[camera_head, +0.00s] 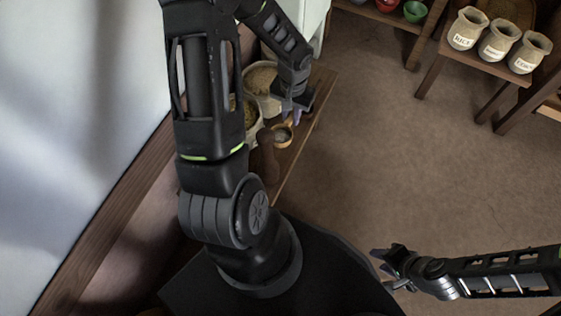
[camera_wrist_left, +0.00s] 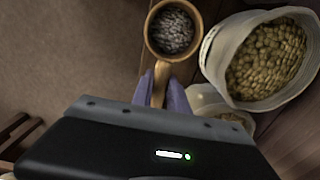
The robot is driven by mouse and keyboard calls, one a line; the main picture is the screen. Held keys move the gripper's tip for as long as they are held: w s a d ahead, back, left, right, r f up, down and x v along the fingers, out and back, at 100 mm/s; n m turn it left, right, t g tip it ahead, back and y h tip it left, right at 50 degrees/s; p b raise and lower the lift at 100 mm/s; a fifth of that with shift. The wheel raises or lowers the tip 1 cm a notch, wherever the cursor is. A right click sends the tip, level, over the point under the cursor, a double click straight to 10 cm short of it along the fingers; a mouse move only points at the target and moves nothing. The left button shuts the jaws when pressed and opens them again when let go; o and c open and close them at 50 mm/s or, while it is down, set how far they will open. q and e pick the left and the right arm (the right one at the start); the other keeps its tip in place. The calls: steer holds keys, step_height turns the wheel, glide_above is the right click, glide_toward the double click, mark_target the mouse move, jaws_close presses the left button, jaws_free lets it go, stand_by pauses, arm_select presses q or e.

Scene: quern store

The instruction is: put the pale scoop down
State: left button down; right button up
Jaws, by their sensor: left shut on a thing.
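The pale scoop (camera_wrist_left: 158,78) is a light wooden scoop with a round bowl full of dark grains. My left gripper (camera_wrist_left: 163,92) is shut on its handle in the left wrist view, with purple fingertips on either side. In the head view the scoop (camera_head: 283,135) shows beside my left gripper (camera_head: 291,112), over the wooden bench's edge area. I cannot tell whether its bowl touches the bench. My right gripper (camera_head: 388,268) is at the lower right of the head view, away from the bench, with its fingers apart and nothing between them.
The narrow wooden bench (camera_head: 303,142) holds a pale tub of grain (camera_head: 262,80), also in the left wrist view (camera_wrist_left: 215,62), and a brown object (camera_head: 265,160). Labelled sacks (camera_head: 467,28) stand on a shelf at upper right. The floor (camera_head: 400,160) between is clear.

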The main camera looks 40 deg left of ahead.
arm_select(q)
steer(key=shift+s, duration=0.1)
steer(key=shift+f, duration=0.1)
steer(key=shift+f+b, duration=1)
steer(key=shift+f, duration=2.1)
step_height(320, 180, down, 3)
steer(key=shift+b, duration=0.65)
steer(key=shift+f, duration=0.35)
steer(key=shift+f, duration=0.1)
